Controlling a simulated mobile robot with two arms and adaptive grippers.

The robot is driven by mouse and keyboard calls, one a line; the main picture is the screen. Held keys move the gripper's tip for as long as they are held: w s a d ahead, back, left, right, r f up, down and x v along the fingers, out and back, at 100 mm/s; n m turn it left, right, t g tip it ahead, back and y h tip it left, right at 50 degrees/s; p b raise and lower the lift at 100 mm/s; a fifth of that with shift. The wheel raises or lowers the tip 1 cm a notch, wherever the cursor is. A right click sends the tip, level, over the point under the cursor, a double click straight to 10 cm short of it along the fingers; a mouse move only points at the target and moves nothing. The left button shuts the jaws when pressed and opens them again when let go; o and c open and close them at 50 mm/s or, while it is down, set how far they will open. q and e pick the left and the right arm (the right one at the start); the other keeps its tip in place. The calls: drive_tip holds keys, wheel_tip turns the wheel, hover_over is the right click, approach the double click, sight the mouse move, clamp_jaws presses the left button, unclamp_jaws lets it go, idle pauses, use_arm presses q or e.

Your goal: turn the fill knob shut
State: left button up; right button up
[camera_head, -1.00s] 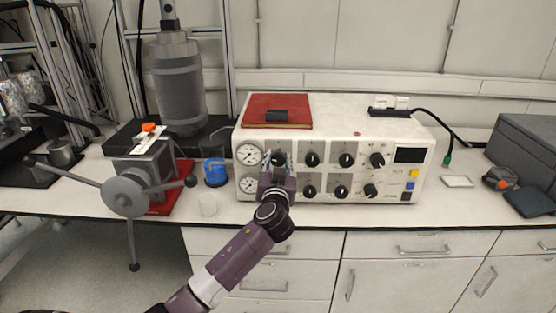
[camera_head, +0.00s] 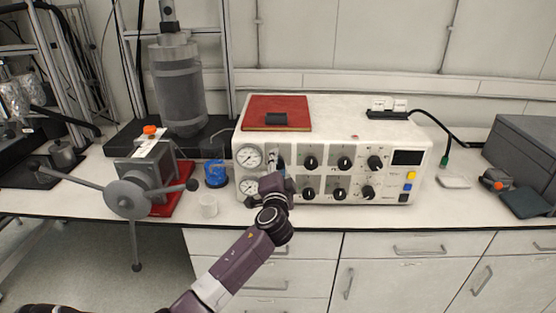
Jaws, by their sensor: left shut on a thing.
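A white control box (camera_head: 410,182) stands on the bench, with several black knobs, two round gauges (camera_head: 249,157) and a small dark display on its front. My left gripper (camera_head: 275,166) is at the left end of the knob rows, just right of the gauges, and is shut on a knob there. The gripper and wrist hide that knob almost fully, and I cannot read its label. The knobs to the right, such as the upper one (camera_head: 310,162), are uncovered. My right gripper is not in view.
A red book (camera_head: 262,108) lies on top of the box. A grey case (camera_head: 525,150) stands at the right.

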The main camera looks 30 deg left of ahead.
use_arm(q)
drive_tip(key=shift+f+m+p, duration=0.1)
drive_tip(key=shift+m+p, duration=0.5)
drive_tip(key=shift+m, duration=1.1)
drive_tip(key=o, duration=1.2)
drive_tip(key=shift+s+d, duration=0.1)
drive_tip(key=v, duration=1.2)
